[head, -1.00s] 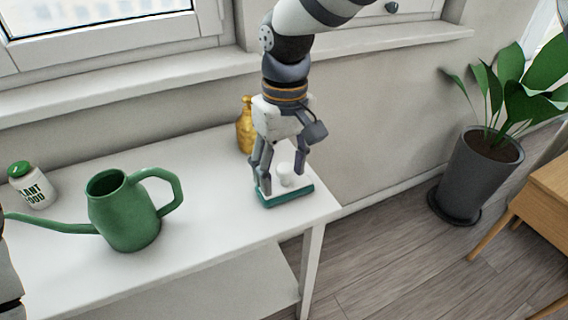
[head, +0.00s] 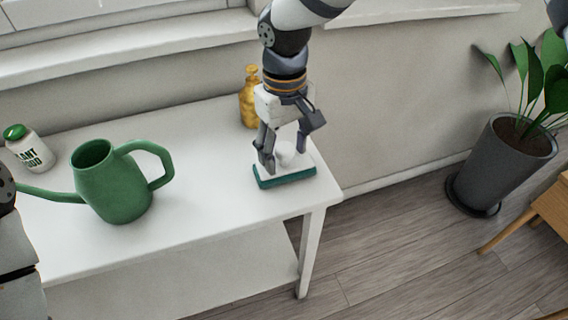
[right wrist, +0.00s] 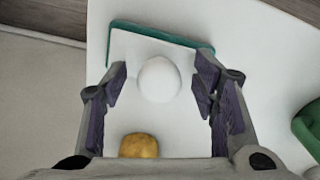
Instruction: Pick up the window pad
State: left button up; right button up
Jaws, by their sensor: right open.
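The window pad (head: 288,179) is a flat white and teal pad with a round white knob (head: 286,152) on top. It lies on the white table near its right end. In the right wrist view the pad's teal edge (right wrist: 160,33) and white knob (right wrist: 158,80) show. My right gripper (head: 286,158) is open above the pad, its fingers on either side of the knob with gaps between. In the right wrist view its fingertips (right wrist: 161,84) flank the knob. My left gripper is not in view; part of my left arm shows at the left edge.
A yellow bottle (head: 249,100) stands behind the right gripper. A green watering can (head: 118,190) and a plant food jar (head: 32,152) stand on the table's left part. A potted plant (head: 503,165) stands on the floor at right. The table (head: 205,180) is clear between can and pad.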

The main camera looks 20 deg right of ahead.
aim_at(282, 148)
jog(key=shift+f, duration=0.55)
grip_shut()
jog(key=shift+r, duration=0.1)
